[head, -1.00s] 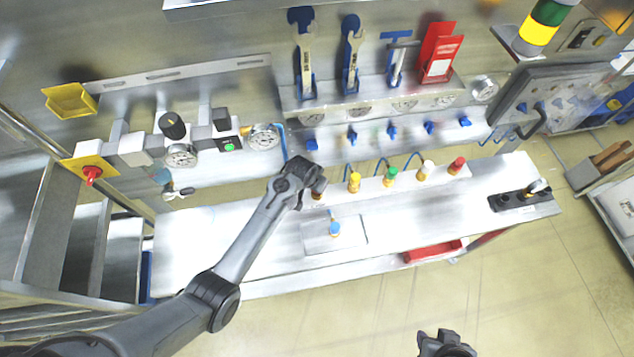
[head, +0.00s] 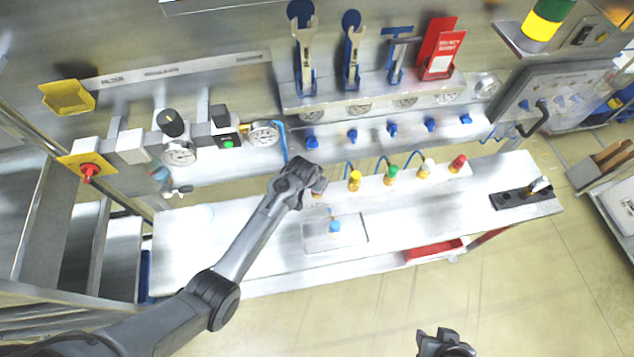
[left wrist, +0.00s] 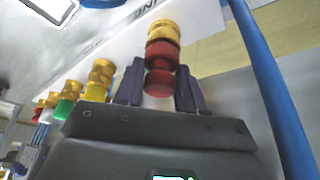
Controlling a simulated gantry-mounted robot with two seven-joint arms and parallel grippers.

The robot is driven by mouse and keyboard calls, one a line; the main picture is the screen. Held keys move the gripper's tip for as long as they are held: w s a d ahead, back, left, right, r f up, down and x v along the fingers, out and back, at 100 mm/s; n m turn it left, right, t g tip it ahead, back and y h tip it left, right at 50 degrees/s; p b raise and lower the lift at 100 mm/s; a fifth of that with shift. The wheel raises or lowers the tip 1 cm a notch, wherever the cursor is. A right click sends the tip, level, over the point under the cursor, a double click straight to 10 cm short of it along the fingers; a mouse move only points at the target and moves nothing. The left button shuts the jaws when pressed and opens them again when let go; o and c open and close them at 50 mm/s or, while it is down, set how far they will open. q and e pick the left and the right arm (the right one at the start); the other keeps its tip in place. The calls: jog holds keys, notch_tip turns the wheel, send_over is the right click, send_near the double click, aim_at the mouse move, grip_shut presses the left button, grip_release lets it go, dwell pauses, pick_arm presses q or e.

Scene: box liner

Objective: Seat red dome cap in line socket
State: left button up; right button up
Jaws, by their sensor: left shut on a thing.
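My left gripper (head: 316,186) is above the white bench, at the left end of a row of capped brass fittings. In the left wrist view, its two dark fingers (left wrist: 159,88) are shut on the red dome cap (left wrist: 161,83). A brass socket (left wrist: 162,31) with a red band lies directly beyond the cap, in line with it. I cannot tell whether the cap is fully seated. The gripper mostly hides this spot in the head view. My right gripper (head: 446,340) is at the bottom edge, away from the bench; its jaw opening is unclear.
To the right stand a yellow cap (head: 354,182), a green cap (head: 391,173), a white cap (head: 427,166) and another red cap (head: 459,162). A small blue-topped piece (head: 335,226) is on a plate (head: 355,240). A black holder (head: 510,201) lies at the bench's right end.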

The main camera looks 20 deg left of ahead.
pick_arm(q)
jog(key=shift+f, duration=0.2)
jog(key=o, duration=1.1)
jog(key=shift+s+r, duration=0.2)
jog(key=shift+r, duration=0.3)
jog(key=shift+v, duration=4.85)
jog(key=shift+s, duration=0.1)
